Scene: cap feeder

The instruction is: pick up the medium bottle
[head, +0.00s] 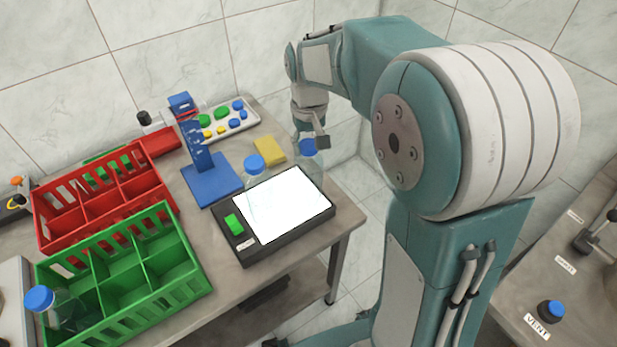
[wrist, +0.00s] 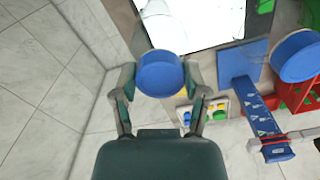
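A clear bottle with a blue cap (head: 308,148) stands at the far right corner of the light panel, under my gripper (head: 311,137). In the wrist view its blue cap (wrist: 160,74) lies between the two fingertips of my gripper (wrist: 161,78). The fingers are spread on either side of the cap, and I see no firm grip. The bottle's body is mostly hidden below the cap there. A second clear bottle (head: 256,176) with a blue cap stands at the panel's upper left. A third (head: 64,311) stands in the green crate. No label tells which is medium.
The light panel (head: 325,211) lies at the table's front. A blue stand (head: 212,184), a yellow block (head: 269,150) and a tray of caps (head: 246,122) are behind. Red (head: 50,236) and green crates (head: 50,268) fill the left. Another blue cap (wrist: 298,56) shows in the wrist view.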

